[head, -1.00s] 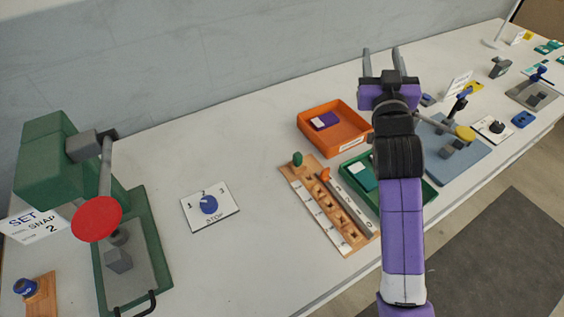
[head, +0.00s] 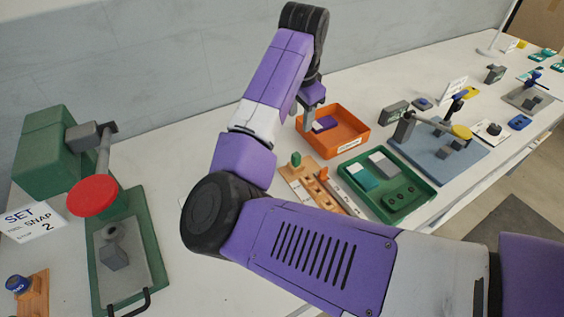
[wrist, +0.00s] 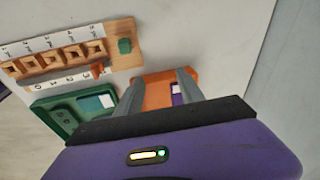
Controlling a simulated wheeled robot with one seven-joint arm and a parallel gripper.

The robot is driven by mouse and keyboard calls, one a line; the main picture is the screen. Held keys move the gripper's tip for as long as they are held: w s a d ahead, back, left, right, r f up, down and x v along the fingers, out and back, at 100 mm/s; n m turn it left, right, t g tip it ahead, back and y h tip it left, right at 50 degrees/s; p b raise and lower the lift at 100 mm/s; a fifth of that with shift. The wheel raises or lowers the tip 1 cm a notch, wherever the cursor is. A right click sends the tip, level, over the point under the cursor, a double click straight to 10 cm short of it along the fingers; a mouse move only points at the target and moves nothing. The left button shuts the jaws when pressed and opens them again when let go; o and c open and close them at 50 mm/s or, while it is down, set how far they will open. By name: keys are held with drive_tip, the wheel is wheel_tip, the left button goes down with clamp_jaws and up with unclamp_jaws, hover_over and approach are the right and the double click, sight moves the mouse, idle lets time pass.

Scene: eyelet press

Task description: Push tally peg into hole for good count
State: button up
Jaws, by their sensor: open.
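The wooden tally board (head: 303,178) lies on the table, partly hidden by my arm in the head view. It also shows in the wrist view (wrist: 121,29), with a row of square holes and marked white strips. A green peg (head: 295,159) stands at its far end, also in the wrist view (wrist: 124,46). An orange peg (head: 323,173) is at the grey strip beside the holes, also in the wrist view (wrist: 97,70). I cannot tell which is the tally peg. My gripper (head: 308,112) points down, open and empty, above and beyond the board, near the orange tray.
The orange tray (head: 360,139) holds a purple-and-white piece (head: 324,123). The green tray (head: 427,183) beside the board holds a few pieces. A green press with a red disc (head: 92,195) stands at the left. A blue base with a yellow-knobbed lever (head: 461,132) is at the right.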

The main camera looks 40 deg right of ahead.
drive_tip(key=g+y, duration=0.2)
hover_over(296, 154)
drive_tip(key=shift+w+a+f+m, duration=0.1)
drive_tip(key=shift+a+f+m, duration=0.35)
drive_tip(key=shift+f, duration=0.3)
drive_tip(key=f, duration=0.5)
drive_tip(key=d+f, duration=0.1)
drive_tip(key=f, duration=0.1)
drive_tip(key=shift+s+f, duration=0.2)
drive_tip(key=shift+f, duration=0.15)
drive_tip(key=shift+c, duration=0.3)
clamp_jaws()
